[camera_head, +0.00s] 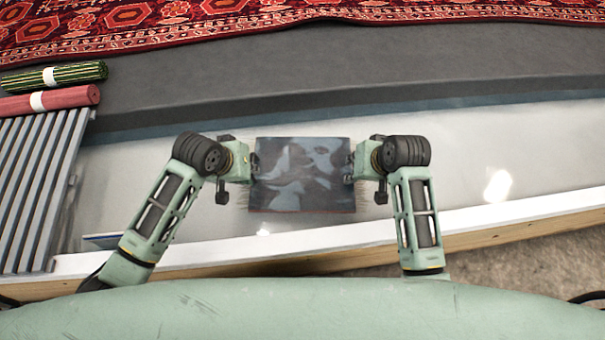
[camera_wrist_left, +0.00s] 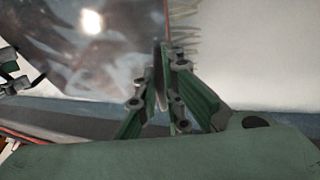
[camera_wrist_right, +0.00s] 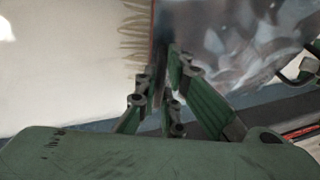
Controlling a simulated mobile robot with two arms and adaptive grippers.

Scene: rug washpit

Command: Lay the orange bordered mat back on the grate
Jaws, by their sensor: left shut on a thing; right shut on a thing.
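The mat (camera_head: 302,176) is a dark grey-blue sheet with pale glossy patches, a thin reddish border and pale fringe at its left and right ends. It is spread between my grippers over the pale basin. My left gripper (camera_head: 253,166) is shut on its left edge, and the left wrist view shows the mat (camera_wrist_left: 95,45) between the fingers. My right gripper (camera_head: 350,168) is shut on its right edge, and the right wrist view shows the mat (camera_wrist_right: 235,40) there. The grey slatted grate (camera_head: 38,180) is at the far left, apart from the mat.
A red roll (camera_head: 65,99) and a green-yellow striped roll (camera_head: 75,75) lie behind the grate. A patterned red rug (camera_head: 130,22) lies along the back beyond a dark ledge (camera_head: 300,70). The basin's white front rim (camera_head: 500,215) is close to me. The basin right of the mat is clear.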

